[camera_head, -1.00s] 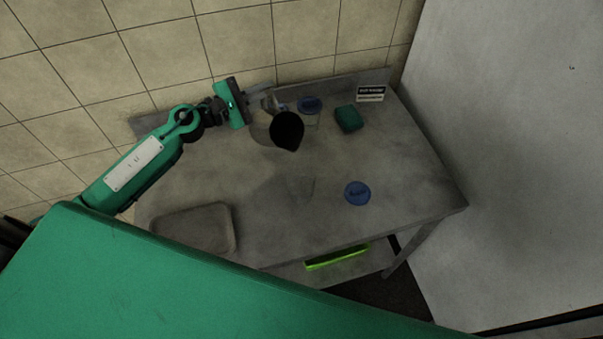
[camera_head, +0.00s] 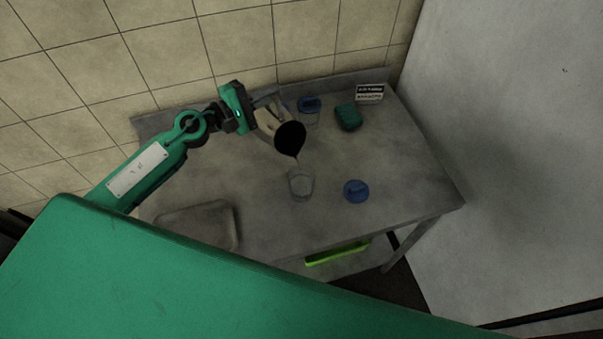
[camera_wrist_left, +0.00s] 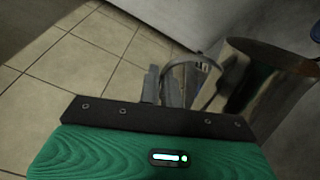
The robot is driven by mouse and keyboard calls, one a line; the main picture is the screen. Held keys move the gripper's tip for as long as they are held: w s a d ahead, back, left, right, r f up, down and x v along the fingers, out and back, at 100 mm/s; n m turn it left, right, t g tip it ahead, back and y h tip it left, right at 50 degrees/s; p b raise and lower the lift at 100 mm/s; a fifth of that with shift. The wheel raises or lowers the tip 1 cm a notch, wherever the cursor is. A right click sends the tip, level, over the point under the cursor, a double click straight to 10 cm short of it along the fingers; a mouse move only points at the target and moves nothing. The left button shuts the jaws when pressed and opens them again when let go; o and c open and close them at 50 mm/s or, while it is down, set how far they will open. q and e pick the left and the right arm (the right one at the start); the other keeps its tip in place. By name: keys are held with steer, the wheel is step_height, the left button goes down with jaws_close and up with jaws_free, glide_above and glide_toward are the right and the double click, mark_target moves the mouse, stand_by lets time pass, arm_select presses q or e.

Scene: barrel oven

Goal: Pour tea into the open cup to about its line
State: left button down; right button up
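My left gripper (camera_head: 258,107) is shut on the handle of a metal jug (camera_head: 266,122) with a dark round mouth. The jug is tipped, its lip pointing down toward the open clear cup (camera_head: 301,186). A thin pale stream seems to run from the lip toward the cup, which stands upright below, apart from the jug. The cup's line and tea level are too small to read. In the left wrist view the shiny jug (camera_wrist_left: 265,80) fills the right side, beside my fingers. My right gripper is not in view.
A blue lid (camera_head: 356,191) lies right of the cup. A grey tray (camera_head: 233,228) is at the front left. The table's right side is clear.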

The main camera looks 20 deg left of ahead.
mark_target(277, 105)
arm_select(q)
steer(key=shift+s+d+r+m, duration=0.1)
steer(key=shift+s+d+m, duration=0.15)
steer(key=shift+d+m, duration=0.15)
steer(key=shift+s+d, duration=0.2)
steer(key=shift+s, duration=0.05)
steer(key=shift+s+d+m, duration=0.55)
steer(key=shift+d+m, duration=0.1)
steer(key=shift+m, duration=0.15)
stand_by(1.6)
steer(key=shift+s+d+r+m, duration=0.1)
steer(key=shift+s+d+m, duration=0.2)
steer(key=shift+m, duration=0.1)
stand_by(1.2)
steer(key=shift+w+a, duration=0.15)
steer(key=shift+w, duration=0.05)
steer(key=w+a+n, duration=0.3)
steer(key=a, duration=0.1)
steer(key=shift+w+n, duration=0.2)
steer(key=shift+n, duration=0.1)
steer(key=shift+w+a+f+n+b, duration=0.2)
steer(key=shift+w+a+n+b, duration=0.3)
steer(key=shift+n, duration=0.3)
steer(key=shift+s, duration=0.1)
stand_by(0.8)
